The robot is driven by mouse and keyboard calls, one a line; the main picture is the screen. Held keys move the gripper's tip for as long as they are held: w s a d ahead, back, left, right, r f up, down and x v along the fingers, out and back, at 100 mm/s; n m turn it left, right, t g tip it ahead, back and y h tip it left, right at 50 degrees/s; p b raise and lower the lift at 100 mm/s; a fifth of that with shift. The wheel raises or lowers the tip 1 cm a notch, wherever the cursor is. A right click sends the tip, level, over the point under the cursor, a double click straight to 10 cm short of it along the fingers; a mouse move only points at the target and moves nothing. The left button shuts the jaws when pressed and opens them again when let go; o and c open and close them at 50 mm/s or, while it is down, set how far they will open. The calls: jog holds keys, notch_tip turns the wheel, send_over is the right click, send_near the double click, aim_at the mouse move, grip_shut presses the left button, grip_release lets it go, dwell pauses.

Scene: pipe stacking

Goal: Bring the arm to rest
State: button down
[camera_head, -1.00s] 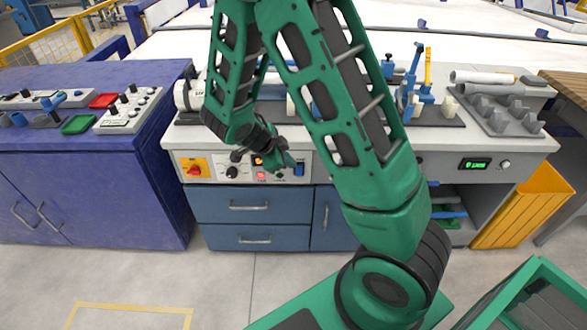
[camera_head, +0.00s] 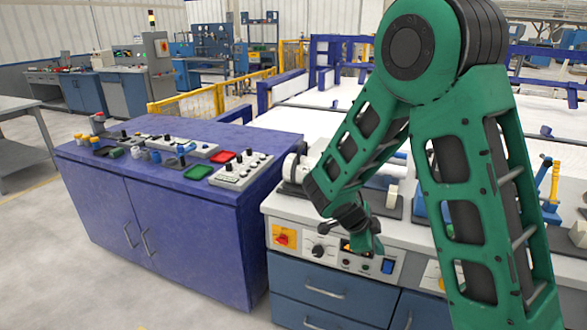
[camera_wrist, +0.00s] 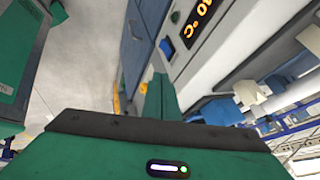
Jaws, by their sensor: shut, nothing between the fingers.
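My green arm reaches over the front of the workbench (camera_head: 272,203). My gripper (camera_head: 372,242) hangs in front of the bench's control panel (camera_head: 298,241), pointing down. In the wrist view the green fingers (camera_wrist: 160,97) are together with nothing between them. The panel's orange digital display (camera_wrist: 200,14) is close beside them there. I cannot tell the exact gap between gripper and panel. My arm hides much of the bench top.
A purple cabinet (camera_head: 192,240) with control boxes (camera_head: 240,173) and red and green trays stands left of the bench. Blue drawers (camera_head: 318,290) are below the panel. A blue-yellow fixture (camera_head: 551,190) stands at the right. The floor at left is clear.

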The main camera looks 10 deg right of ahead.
jog(key=s+d+r+n+g+y, duration=0.1)
jog(key=s+d+r+n+y, duration=0.15)
jog(key=s+d+r, duration=0.4)
jog(key=s+r+n+y, duration=0.2)
jog(key=s+r+n, duration=0.2)
jog(key=s, duration=0.7)
jog(key=s+r+n+y, duration=0.2)
jog(key=s+r+n, duration=0.1)
jog(key=s+n, duration=0.6)
jog(key=s, duration=0.2)
jog(key=shift+s+d+r+g+y, duration=0.15)
jog(key=shift+s+r+g+y, duration=0.15)
jog(key=shift+r+g+y, duration=0.1)
jog(key=shift+n, duration=0.25)
